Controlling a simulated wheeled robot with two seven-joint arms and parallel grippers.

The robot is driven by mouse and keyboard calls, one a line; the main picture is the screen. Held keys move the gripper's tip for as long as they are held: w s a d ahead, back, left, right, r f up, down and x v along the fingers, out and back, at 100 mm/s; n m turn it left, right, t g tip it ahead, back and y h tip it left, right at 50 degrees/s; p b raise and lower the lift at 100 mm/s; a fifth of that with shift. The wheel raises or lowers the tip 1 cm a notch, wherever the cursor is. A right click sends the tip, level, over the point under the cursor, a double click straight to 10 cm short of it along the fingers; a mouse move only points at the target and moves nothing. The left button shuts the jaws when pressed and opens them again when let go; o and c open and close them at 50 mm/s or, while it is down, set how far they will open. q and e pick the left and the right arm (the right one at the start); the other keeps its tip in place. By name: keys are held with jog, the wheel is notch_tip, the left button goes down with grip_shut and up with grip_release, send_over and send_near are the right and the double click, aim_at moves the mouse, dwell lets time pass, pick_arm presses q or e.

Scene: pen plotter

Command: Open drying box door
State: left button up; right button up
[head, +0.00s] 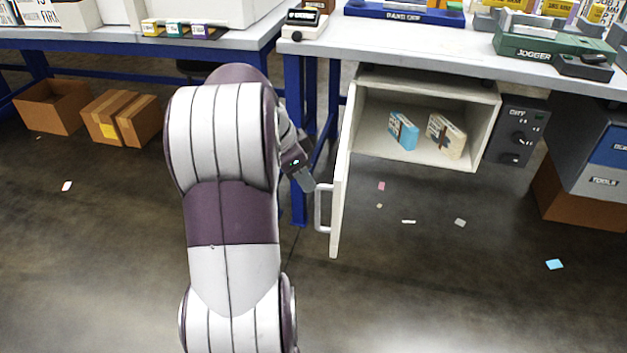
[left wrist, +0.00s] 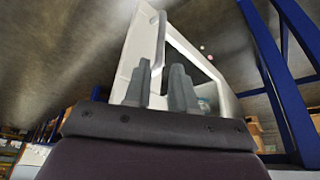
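The drying box (head: 480,120) hangs under the right-hand table with its inside in view. Its pale door (head: 342,180) stands swung wide open at the box's left side, edge towards me. A light grey bar handle (head: 322,208) is on the door's outer face. My left gripper (head: 308,184) is at the handle's upper end. In the left wrist view its two fingers (left wrist: 161,85) are apart, and the handle (left wrist: 160,40) runs down towards the gap between them. I cannot tell whether they touch it. My right gripper is not in view.
A blue box (head: 403,131) and a brown-and-white box (head: 445,136) stand inside the drying box. A dark control panel (head: 517,132) is at its right. Blue table legs (head: 298,130) stand behind my left gripper. Floor in front is clear except for paper scraps.

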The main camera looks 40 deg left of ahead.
pick_arm(q)
jog(key=p+v, duration=0.2)
jog(key=v, duration=0.2)
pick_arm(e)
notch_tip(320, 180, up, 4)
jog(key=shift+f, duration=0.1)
